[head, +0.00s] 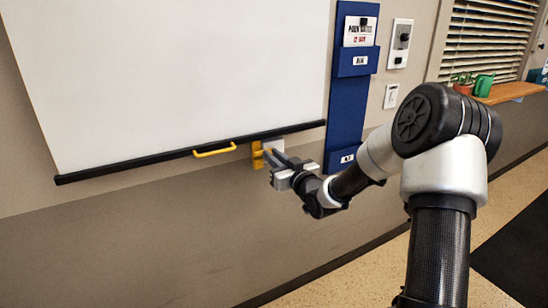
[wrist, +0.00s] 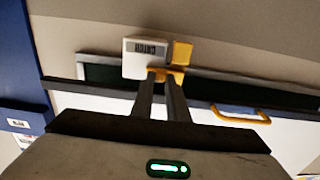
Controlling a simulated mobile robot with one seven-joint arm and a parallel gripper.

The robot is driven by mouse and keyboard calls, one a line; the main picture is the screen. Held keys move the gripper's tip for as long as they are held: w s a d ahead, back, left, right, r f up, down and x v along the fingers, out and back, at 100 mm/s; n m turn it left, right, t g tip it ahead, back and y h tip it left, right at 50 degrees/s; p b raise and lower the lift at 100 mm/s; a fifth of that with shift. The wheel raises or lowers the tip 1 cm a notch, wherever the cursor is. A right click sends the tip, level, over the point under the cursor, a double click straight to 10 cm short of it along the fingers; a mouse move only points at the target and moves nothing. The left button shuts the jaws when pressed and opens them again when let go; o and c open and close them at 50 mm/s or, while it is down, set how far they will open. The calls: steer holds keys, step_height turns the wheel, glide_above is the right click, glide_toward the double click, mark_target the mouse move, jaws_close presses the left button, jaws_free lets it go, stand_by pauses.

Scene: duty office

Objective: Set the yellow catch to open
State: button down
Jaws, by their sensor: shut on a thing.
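The yellow catch (head: 257,156) is on the wall at the lower edge of the white roll-down screen, near its right end. In the wrist view the catch (wrist: 182,53) has an upright yellow block and a yellow part reaching down between my fingertips. My gripper (head: 268,156) is at the catch from the right in the head view. In the wrist view my gripper (wrist: 165,78) has its two fingers close together on that lower yellow part. The fingertips hide some of the catch. I cannot tell its setting.
A white plate (wrist: 147,58) with small dark lettering, unreadable here, is beside the catch. A yellow pull handle (head: 214,151) is on the black bottom bar (head: 130,166) of the screen. A blue wall rack (head: 344,105) stands right of the screen. The wall below is bare.

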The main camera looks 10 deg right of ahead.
steer(key=shift+w+d, duration=0.3)
steer(key=shift+d, duration=0.6)
steer(key=shift+w+d, duration=0.25)
steer(key=shift+d, duration=0.6)
steer(key=c, duration=1.7)
jaws_free()
steer(key=shift+d, duration=0.1)
steer(key=p+v, duration=0.1)
steer(key=v, duration=1.6)
steer(key=shift+s, duration=0.2)
